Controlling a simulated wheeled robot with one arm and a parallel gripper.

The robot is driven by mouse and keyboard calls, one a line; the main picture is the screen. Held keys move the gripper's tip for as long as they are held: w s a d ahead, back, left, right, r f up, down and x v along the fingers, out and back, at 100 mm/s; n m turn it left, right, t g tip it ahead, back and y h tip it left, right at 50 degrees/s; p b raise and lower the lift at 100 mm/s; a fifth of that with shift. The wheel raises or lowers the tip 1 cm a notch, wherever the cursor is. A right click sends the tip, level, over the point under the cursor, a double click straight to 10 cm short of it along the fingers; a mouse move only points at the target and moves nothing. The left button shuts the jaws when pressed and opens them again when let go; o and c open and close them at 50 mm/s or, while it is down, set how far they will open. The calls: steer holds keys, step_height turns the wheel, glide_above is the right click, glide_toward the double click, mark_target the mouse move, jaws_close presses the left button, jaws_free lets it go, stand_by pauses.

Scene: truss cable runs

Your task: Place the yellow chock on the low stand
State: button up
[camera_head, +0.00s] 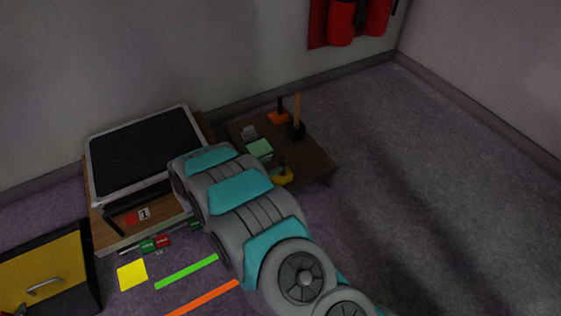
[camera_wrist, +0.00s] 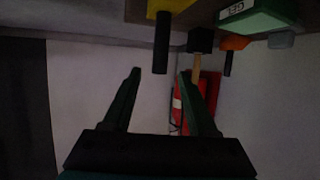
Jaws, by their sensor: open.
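The yellow chock (camera_head: 283,178) with a black upright handle sits at the near edge of the low brown stand (camera_head: 318,160), partly covered by my arm. In the wrist view, which is upside down, its black handle (camera_wrist: 160,42) points down from the chock's yellow body (camera_wrist: 172,5). My gripper (camera_wrist: 161,76) is open and empty. The handle shows in the gap between the fingertips, apart from both. In the head view my gripper is hidden behind my arm.
The stand also holds an orange chock (camera_head: 279,118), a black mallet (camera_head: 297,130), a green box (camera_head: 260,149) and a small grey item (camera_head: 249,132). A wooden unit with a black-topped case (camera_head: 145,150) stands left. A yellow-fronted box (camera_head: 40,270) is lower left. Floor at right is clear.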

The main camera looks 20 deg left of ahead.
steer(key=shift+v, duration=1.35)
steer(key=w+a+r+n+g+y, duration=0.1)
steer(key=w+a+r+y, duration=0.25)
steer(key=r, duration=0.25)
steer(key=w+a+r+n+g+y, duration=0.1)
steer(key=w+a+r+y, duration=0.1)
steer(key=w+r+y, duration=0.35)
steer(key=s+d+r+n+g+y, duration=0.1)
steer(key=s+d+r+g+y, duration=0.15)
steer(key=r, duration=0.35)
steer(key=s+d+r+n+g+y, duration=0.1)
steer(key=s+d+r+n, duration=0.2)
steer(key=r, duration=0.4)
steer(key=s+d+g+h, duration=0.3)
steer(key=s+d+g, duration=0.1)
steer(key=s+d, duration=1.4)
steer(key=s+d+r+m+g+h, duration=0.1)
steer(key=s+d+g+h, duration=0.2)
steer(key=s+d, duration=1.5)
steer(key=d+g, duration=0.1)
steer(key=d, duration=0.3)
steer(key=shift+s+d+r+g+h, duration=0.2)
steer(key=shift+d+g+h, duration=0.15)
steer(key=shift+d, duration=0.05)
